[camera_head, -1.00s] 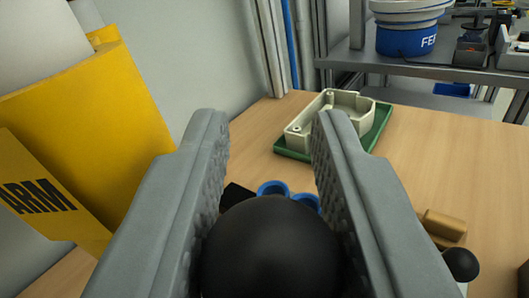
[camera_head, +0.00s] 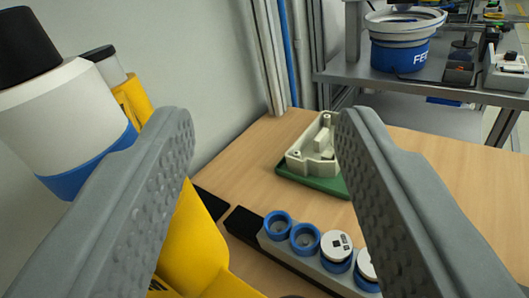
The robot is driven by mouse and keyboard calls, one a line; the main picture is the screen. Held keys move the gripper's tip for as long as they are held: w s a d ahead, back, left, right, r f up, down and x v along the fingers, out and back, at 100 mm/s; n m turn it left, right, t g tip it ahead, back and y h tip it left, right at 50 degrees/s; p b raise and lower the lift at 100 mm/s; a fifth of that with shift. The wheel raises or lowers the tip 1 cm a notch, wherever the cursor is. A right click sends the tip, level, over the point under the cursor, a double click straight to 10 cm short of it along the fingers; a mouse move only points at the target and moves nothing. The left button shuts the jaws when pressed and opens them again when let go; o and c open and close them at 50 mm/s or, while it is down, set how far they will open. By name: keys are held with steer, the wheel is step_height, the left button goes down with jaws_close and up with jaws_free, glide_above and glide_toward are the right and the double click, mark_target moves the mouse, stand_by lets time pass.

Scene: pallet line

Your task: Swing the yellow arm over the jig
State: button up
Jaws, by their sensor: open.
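The yellow arm (camera_head: 195,250) is at the lower left, partly hidden behind my left finger. White and blue cylindrical parts with a black cap (camera_head: 60,110) stand above it. A green jig plate (camera_head: 318,182) lies on the table farther off, with a cream open housing (camera_head: 312,150) on it. My right finger hides their right side. The yellow arm is to the left of and nearer than the jig, not over it in this view. My gripper (camera_head: 268,122) is open, with nothing visible held between its fingers.
A grey holder with blue-rimmed round sockets (camera_head: 305,238) stands below the jig; white discs sit in some. A wall is at the left. A metal shelf (camera_head: 430,88) with a blue and white bowl feeder (camera_head: 400,50) is behind. The wooden table (camera_head: 460,170) is clear at right.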

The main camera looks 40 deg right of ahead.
steer(key=shift+r, duration=1.35)
steer(key=shift+c, duration=0.5)
